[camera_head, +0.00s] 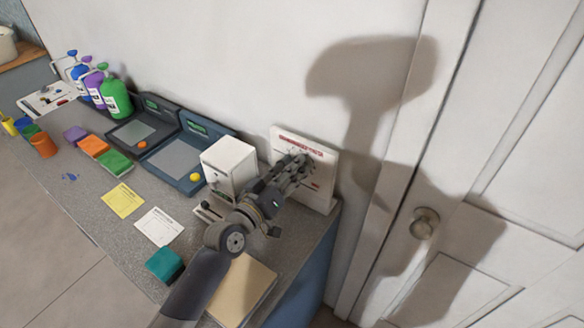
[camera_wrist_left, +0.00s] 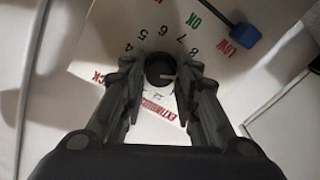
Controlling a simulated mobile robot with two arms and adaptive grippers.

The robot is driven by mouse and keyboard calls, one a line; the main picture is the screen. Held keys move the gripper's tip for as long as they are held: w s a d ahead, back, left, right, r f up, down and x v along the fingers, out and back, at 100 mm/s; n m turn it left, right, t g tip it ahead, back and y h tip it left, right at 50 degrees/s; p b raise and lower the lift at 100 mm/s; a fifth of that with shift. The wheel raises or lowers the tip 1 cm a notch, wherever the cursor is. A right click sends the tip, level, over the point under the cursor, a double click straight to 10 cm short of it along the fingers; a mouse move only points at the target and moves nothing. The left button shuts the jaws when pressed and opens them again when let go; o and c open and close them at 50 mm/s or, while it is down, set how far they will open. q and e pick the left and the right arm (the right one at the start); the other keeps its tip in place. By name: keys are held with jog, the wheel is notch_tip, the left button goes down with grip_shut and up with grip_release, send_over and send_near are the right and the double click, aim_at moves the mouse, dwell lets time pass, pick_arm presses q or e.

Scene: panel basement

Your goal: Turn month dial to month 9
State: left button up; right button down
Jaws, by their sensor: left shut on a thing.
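The month dial (camera_wrist_left: 159,64) is a round black knob on a white panel (camera_wrist_left: 95,45), ringed by printed black numbers. A small light mark on the knob points roughly to the right of the wrist picture, on the side of 8 and 9; I cannot tell exactly which number it meets. My left gripper (camera_wrist_left: 160,77) is shut on the knob, one finger on each side. In the head view the left gripper (camera_head: 303,163) reaches the upright white panel (camera_head: 324,172) with red lettering and hides the dial. My right gripper is not in view.
A blue-tipped lever (camera_wrist_left: 245,35) sits near the green OK and red LOW labels. A white box (camera_head: 229,163) stands left of the panel. A tan folder (camera_head: 243,290) and a teal block (camera_head: 164,264) lie on the counter. A door (camera_head: 470,180) is at the right.

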pick_arm(q)
jog(key=o, duration=1.1)
jog(key=shift+c, duration=0.2)
jog(key=shift+a, duration=0.1)
jog(key=v, duration=1.2)
